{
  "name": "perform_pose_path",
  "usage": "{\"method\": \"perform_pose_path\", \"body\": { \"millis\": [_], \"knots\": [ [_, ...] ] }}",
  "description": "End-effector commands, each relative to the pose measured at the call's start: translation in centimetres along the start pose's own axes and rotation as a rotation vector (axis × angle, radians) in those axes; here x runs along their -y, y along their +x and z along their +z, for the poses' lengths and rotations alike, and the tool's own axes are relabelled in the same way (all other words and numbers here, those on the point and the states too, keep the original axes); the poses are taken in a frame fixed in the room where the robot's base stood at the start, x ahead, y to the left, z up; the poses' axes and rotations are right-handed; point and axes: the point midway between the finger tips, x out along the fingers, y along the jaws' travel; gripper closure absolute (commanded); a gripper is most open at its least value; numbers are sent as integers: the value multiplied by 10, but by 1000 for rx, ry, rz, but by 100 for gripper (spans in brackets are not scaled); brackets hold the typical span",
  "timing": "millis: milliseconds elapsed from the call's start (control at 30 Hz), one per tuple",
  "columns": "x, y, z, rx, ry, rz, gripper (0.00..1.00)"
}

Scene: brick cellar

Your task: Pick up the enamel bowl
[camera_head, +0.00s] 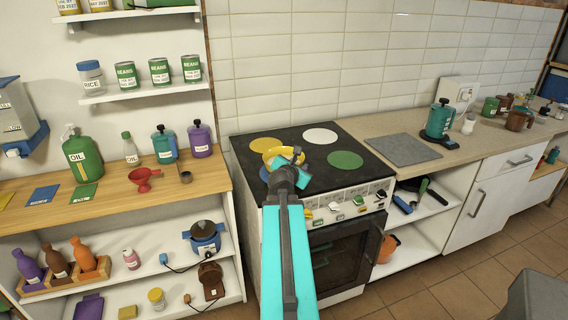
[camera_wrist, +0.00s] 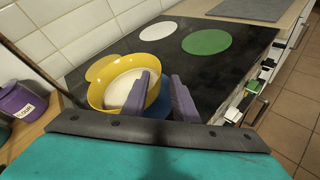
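The enamel bowl (camera_wrist: 97,92), yellow with a whitish inside, sits upright on the black stove top, beside or partly over a yellow hob disc. In the head view the bowl (camera_head: 270,153) is partly hidden by my gripper (camera_head: 287,158). In the wrist view my gripper (camera_wrist: 164,76) is open at the bowl's right side. One finger overlaps the bowl's inside and the other is outside the rim, with a gap between them. Whether either finger touches the wall cannot be told.
The stove (camera_head: 310,185) also has white (camera_head: 320,136), green (camera_head: 345,160) and blue (camera_wrist: 160,106) discs. A tiled wall is close behind. Left is a wooden counter (camera_head: 120,190) with bottles, a red funnel (camera_head: 145,180) and canisters. A grey board (camera_head: 402,149) lies on the right counter.

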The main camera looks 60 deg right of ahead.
Motion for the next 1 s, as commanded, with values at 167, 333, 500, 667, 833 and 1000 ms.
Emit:
{"method": "perform_pose_path", "body": {
  "millis": [167,333,500,667,833,1000],
  "knots": [
    [0,19,0,0,1,-1,74],
    [0,24,-1,-1,1,-1,74],
    [0,24,-1,0,1,0,74],
    [0,24,-1,0,1,0,74],
    [-1,29,0,-1,1,0,74],
    [-2,42,0,-1,1,0,74]
  ]
}}
